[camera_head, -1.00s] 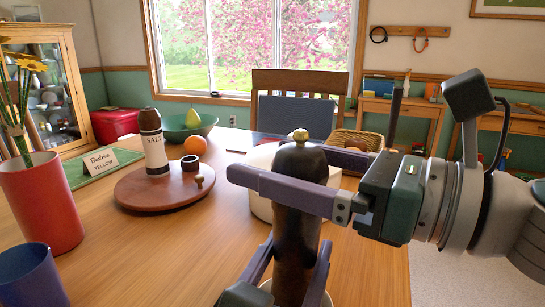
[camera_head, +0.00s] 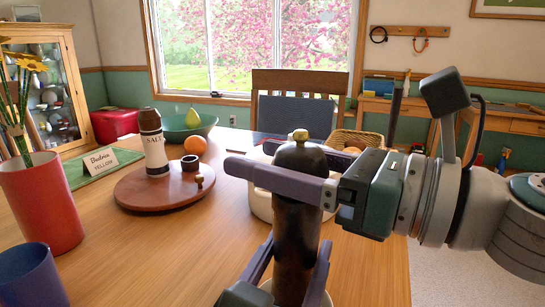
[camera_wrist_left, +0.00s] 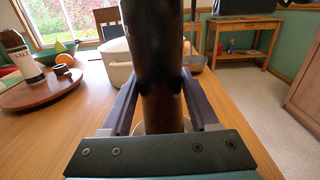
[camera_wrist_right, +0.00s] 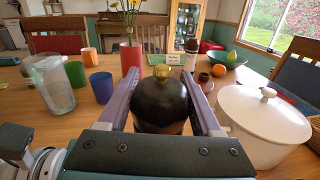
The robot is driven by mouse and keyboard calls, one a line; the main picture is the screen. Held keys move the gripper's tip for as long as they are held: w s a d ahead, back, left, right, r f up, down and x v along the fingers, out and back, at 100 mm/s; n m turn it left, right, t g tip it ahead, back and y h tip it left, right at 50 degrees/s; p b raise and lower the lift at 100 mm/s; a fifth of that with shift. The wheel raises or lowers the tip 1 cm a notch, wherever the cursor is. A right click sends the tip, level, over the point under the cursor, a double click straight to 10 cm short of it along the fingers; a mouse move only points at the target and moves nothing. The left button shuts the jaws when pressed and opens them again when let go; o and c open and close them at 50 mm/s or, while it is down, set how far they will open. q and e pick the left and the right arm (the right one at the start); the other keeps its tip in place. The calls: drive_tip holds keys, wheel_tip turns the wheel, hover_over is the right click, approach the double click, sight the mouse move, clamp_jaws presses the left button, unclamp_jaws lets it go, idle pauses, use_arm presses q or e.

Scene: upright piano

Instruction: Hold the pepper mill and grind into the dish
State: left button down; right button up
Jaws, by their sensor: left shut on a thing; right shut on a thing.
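The dark pepper mill (camera_head: 297,225) with a brass knob stands upright near the table's front. My right gripper (camera_head: 258,157) reaches in from the right and is shut on the mill's dark head, which shows in the right wrist view (camera_wrist_right: 160,102). My left gripper (camera_head: 297,243) comes from below and is shut around the lower body, seen in the left wrist view (camera_wrist_left: 161,85). A pale dish rim (camera_head: 326,299) shows at the mill's foot, mostly hidden by the mill and left gripper. Whether the mill touches the dish, I cannot tell. No ground pepper is visible.
A white lidded pot (camera_wrist_right: 262,122) stands close behind the mill. A round wooden board (camera_head: 130,192) holds a salt mill (camera_head: 154,145) and a small cup. A red vase (camera_head: 42,200) and blue cup (camera_head: 30,275) stand left. The table between is clear.

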drive_tip(key=c, duration=0.3)
drive_tip(key=shift+c, duration=0.2)
drive_tip(key=shift+w+f+t, duration=0.1)
drive_tip(key=shift+t, duration=0.3)
drive_tip(key=shift+d+m+h, duration=0.1)
drive_tip(key=shift+m+h, duration=0.3)
drive_tip(key=shift+h, duration=0.1)
drive_tip(key=m+t+h, duration=0.2)
drive_tip(key=m+t, duration=0.1)
drive_tip(key=m+t+h, duration=0.1)
drive_tip(key=t+h, duration=0.1)
drive_tip(key=shift+w+d, duration=0.25)
drive_tip(key=shift+w, duration=0.1)
drive_tip(key=m+t+h, duration=0.2)
drive_tip(key=h, duration=0.1)
drive_tip(key=m+t+h, duration=0.1)
drive_tip(key=shift+w+d+m+h, duration=0.25)
drive_tip(key=shift+d+m+h, duration=0.05)
drive_tip(key=shift+d+h, duration=0.1)
drive_tip(key=shift+w+d+m+t+h, duration=0.1)
drive_tip(key=shift+d+m+t+h, duration=0.1)
drive_tip(key=shift+m+h, duration=0.6)
drive_tip(key=shift+d+m+t+h, duration=0.2)
drive_tip(key=shift+m+h, duration=0.3)
drive_tip(key=shift+h, duration=0.5)
